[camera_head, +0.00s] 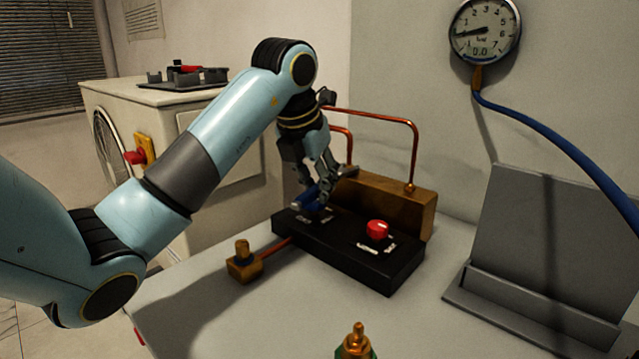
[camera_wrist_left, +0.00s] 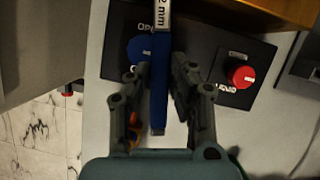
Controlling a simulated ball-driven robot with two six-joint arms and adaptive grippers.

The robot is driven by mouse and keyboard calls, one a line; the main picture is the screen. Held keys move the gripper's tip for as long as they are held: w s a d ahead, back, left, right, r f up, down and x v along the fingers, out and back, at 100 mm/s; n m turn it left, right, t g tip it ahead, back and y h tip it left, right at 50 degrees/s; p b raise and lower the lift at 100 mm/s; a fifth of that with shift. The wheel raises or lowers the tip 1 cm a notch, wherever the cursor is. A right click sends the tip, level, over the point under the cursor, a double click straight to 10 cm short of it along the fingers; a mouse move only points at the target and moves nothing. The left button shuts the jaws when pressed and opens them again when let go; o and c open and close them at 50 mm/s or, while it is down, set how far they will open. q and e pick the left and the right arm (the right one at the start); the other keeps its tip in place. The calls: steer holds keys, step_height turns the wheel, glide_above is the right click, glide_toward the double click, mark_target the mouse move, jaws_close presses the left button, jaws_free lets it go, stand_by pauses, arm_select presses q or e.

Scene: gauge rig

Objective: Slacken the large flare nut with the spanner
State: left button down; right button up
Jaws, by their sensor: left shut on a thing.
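My left gripper (camera_head: 322,192) is over the left part of the black manifold (camera_head: 385,270). In the left wrist view my left gripper (camera_wrist_left: 162,75) is shut on the blue handle of the spanner (camera_wrist_left: 159,95). The spanner's steel shank, marked with a partly cut-off "2 mm", runs out of the top of that view, so its head is hidden. A brass fitting with a nut (camera_head: 242,258) sits at the manifold's front left on a short copper pipe. I cannot tell which nut is the large flare nut. My right gripper is not in view.
A red knob (camera_head: 377,230) stands on the manifold, and a blue knob (camera_wrist_left: 138,50) is left of the spanner.

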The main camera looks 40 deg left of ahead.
arm_select(q)
steer(key=shift+s+a+m, duration=0.1)
steer(key=shift+a+m, duration=0.5)
steer(key=shift+a, duration=0.1)
stand_by(0.4)
steer(key=s+p, duration=0.1)
steer(key=s, duration=0.4)
steer(key=shift+d, duration=0.1)
stand_by(0.6)
steer(key=shift+r+p, duration=0.15)
steer(key=shift+p, duration=0.2)
step_height(320, 180, up, 4)
steer(key=p, duration=0.2)
steer(key=shift+r+p, duration=0.15)
steer(key=shift+p, duration=0.2)
